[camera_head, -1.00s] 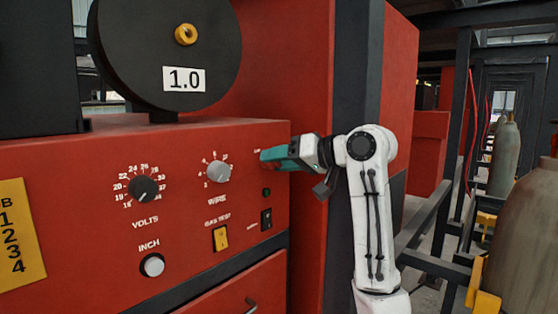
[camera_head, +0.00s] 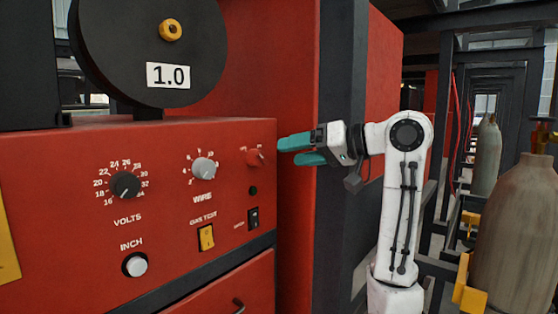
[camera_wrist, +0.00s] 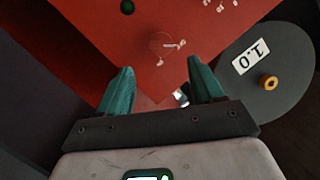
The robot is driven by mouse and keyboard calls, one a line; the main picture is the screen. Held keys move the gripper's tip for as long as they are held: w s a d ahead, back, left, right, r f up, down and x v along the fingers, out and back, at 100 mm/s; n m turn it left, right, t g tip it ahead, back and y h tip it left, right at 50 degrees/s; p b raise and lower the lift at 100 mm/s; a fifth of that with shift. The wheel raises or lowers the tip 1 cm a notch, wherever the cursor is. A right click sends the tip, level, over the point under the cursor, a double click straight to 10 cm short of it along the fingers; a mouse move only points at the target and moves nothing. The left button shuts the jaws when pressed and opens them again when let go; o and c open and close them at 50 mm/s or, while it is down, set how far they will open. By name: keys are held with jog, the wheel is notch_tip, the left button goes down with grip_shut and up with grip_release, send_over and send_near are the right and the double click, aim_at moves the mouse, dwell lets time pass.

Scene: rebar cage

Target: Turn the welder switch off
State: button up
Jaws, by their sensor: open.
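The red switch knob (camera_head: 256,157) is at the top right of the red welder panel (camera_head: 75,165). It is small, and I cannot tell clearly which label its handle points to. In the wrist view the knob (camera_wrist: 166,43) shows faintly, red on red, beyond the fingertips. My gripper (camera_head: 288,151) is just right of the panel's right edge in the head view, with its teal fingers apart and pointing toward the panel. In the wrist view the gripper (camera_wrist: 160,66) is open, with nothing between its fingers.
The panel also holds a black volts dial (camera_head: 125,185), a grey wire dial (camera_head: 203,168), a yellow switch (camera_head: 206,237), a black rocker (camera_head: 253,217) and a white inch button (camera_head: 137,265). A black spool (camera_head: 120,60) stands above. Gas cylinders (camera_head: 515,230) stand at right.

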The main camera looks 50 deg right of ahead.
jog(key=shift+v, duration=1.25)
jog(key=a+f+g, duration=0.2)
jog(key=a+f, duration=0.3)
jog(key=f, duration=0.8)
jog(key=a+f+g, duration=0.3)
jog(key=a+f, duration=0.2)
jog(key=f, duration=0.9)
jog(key=a+f+g, duration=0.2)
jog(key=a+f, duration=0.3)
jog(key=f, duration=0.8)
jog(key=s+a+f+n+g+h, duration=0.1)
jog(key=s+a+f+n+g, duration=0.1)
jog(key=s+f, duration=0.7)
jog(key=s+a+f+n+g+h, duration=0.1)
jog(key=s+a+f+g+h, duration=0.1)
jog(key=s+a+f+g, duration=0.3)
jog(key=s+f, duration=0.4)
jog(key=s, duration=0.6)
jog(key=shift+s+a+f+n, duration=0.25)
jog(key=shift+s+f+n, duration=0.05)
jog(key=shift+f+n, duration=0.1)
